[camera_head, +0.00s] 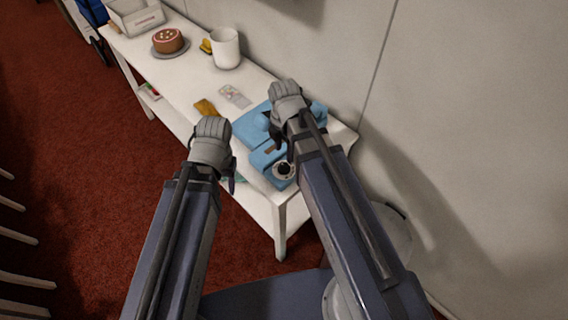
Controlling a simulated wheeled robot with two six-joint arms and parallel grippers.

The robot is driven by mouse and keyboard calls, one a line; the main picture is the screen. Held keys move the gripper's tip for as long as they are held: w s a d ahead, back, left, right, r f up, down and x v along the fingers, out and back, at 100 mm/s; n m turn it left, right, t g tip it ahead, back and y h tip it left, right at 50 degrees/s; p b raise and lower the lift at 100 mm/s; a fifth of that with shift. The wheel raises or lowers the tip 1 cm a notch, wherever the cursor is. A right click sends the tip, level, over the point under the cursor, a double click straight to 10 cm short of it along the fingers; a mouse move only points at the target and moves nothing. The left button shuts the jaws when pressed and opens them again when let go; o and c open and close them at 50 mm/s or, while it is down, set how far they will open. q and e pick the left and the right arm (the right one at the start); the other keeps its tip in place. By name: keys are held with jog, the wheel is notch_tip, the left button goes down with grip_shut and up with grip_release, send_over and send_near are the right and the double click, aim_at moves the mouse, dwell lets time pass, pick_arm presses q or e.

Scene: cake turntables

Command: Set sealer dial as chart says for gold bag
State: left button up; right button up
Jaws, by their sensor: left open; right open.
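The blue sealer (258,128) stands at the near end of the white table. Its round dial (284,169), dark with a pale ring, is on the near part; its setting is too small to read. A pale card (234,95), perhaps the chart, lies beyond the sealer; its print is unreadable. A gold bag (206,108) lies left of the sealer. My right gripper (278,140) is open over the sealer, up and left of the dial, its arm covering part of the sealer. My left gripper (231,172) is open by the table's front edge, mostly hidden behind its wrist.
A white mug-like container (226,48) with a yellow item (206,46) beside it stands farther along the table (262,205). Beyond are a brown cake (168,40) on a grey turntable (171,54) and a white box (136,17). A wall runs behind the table.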

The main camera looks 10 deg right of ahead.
aim_at(284, 165)
notch_tip(284, 165, down, 8)
jog(key=b, duration=0.7)
jog(key=shift+r, duration=0.25)
grip_shut()
